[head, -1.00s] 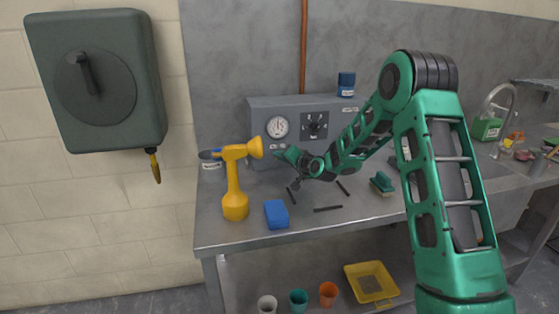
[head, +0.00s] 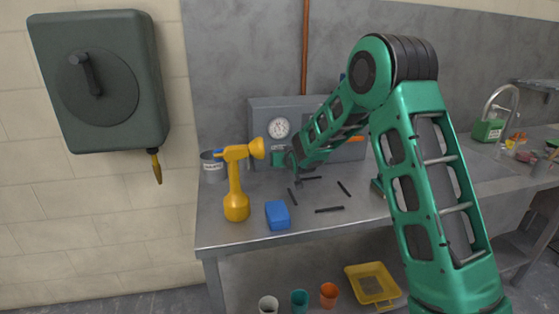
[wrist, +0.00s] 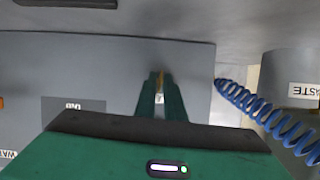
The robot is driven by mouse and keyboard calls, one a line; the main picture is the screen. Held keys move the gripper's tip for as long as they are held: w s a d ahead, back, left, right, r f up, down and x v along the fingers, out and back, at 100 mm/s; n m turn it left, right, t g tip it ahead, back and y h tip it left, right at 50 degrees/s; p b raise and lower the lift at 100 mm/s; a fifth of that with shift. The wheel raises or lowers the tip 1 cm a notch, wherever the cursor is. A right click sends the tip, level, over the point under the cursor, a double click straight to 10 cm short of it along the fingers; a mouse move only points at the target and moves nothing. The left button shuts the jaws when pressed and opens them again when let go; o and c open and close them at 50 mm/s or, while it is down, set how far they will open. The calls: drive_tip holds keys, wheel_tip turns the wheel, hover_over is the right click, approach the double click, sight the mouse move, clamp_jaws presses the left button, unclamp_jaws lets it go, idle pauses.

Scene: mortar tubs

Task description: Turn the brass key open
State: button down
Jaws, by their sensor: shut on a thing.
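In the wrist view, a narrow brass-coloured piece, the brass key (wrist: 161,80), shows between the two green fingers of my gripper (wrist: 160,92). The fingers are shut on it, in front of the face of a grey box (wrist: 90,70). Most of the key is hidden by the fingers, so its turned angle cannot be made out. In the head view my gripper (head: 279,158) is small, at the lower front of the grey box (head: 262,107), below the round gauge (head: 279,128). The key cannot be made out there.
A yellow bottle-shaped tool (head: 236,190) and blue block (head: 277,215) stand left of my arm. A waste can (head: 212,168) is behind the tool; a blue coiled hose (wrist: 262,112) runs beside my gripper. Dark strips (head: 329,209) lie on the metal bench (head: 235,240).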

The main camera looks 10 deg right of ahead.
drive_tip(key=shift+s+f+n, duration=0.15)
drive_tip(key=shift+f+n, duration=0.2)
drive_tip(key=shift+n, duration=0.05)
drive_tip(key=c, duration=1.9)
unclamp_jaws()
drive_tip(key=shift+r, duration=0.2)
drive_tip(key=v, duration=1)
drive_tip(key=shift+s, duration=0.2)
drive_tip(key=shift+r, duration=0.15)
